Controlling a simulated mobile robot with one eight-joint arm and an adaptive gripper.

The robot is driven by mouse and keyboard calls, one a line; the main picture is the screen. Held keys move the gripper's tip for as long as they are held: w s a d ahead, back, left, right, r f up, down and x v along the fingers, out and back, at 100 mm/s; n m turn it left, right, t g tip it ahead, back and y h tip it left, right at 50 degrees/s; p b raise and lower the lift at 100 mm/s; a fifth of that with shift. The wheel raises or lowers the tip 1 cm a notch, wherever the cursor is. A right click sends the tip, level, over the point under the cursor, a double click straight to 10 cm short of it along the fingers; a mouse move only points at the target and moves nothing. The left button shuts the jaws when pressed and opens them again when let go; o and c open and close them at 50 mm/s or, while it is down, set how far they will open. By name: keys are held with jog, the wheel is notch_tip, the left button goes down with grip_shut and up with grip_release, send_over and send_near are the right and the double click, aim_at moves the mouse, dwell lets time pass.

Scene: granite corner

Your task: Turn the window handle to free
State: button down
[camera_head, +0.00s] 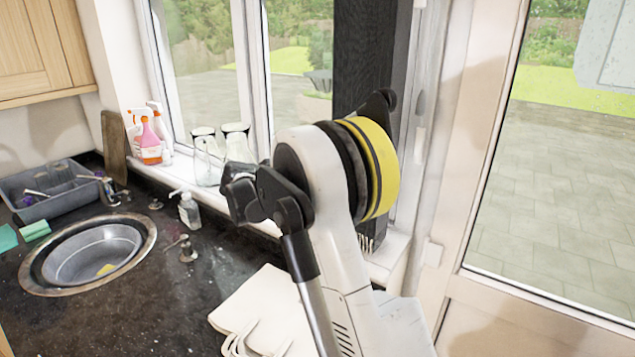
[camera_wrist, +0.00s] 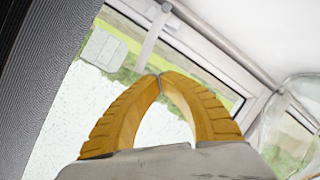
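In the wrist view, a slim pale bar (camera_wrist: 152,38), likely the window handle, slants down from the white window frame (camera_wrist: 215,65) across the glass. My gripper (camera_wrist: 160,76) has two yellow ribbed fingers whose tips meet, with an empty gap lower down between them. The tips appear just below and right of the bar's lower end. I cannot tell whether they touch it, and nothing is seen held. In the head view my arm covers part of the window area, and the fingers cannot be made out.
A dark ribbed panel (camera_head: 361,60) stands beside the window; a ribbed dark surface (camera_wrist: 42,70) fills the wrist view's left. Glass jars (camera_head: 207,160), spray bottles (camera_head: 150,140) and a soap bottle (camera_head: 189,210) stand near the sill. A round sink (camera_head: 88,255) is at left. A glazed door (camera_head: 560,170) is at right.

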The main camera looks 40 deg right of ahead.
jog(key=w+a+f+n+g+h+b, duration=0.1)
jog(key=w+a+f+n+g+h, duration=0.4)
jog(key=w+a+g, duration=0.15)
jog(key=s+d+r+b, duration=0.1)
jog(key=s+d+b, duration=0.2)
jog(key=d, duration=0.9)
jog(key=s, duration=0.2)
jog(key=shift+s+g+b, duration=0.35)
jog(key=shift+b, duration=0.05)
jog(key=shift+a+r, duration=0.1)
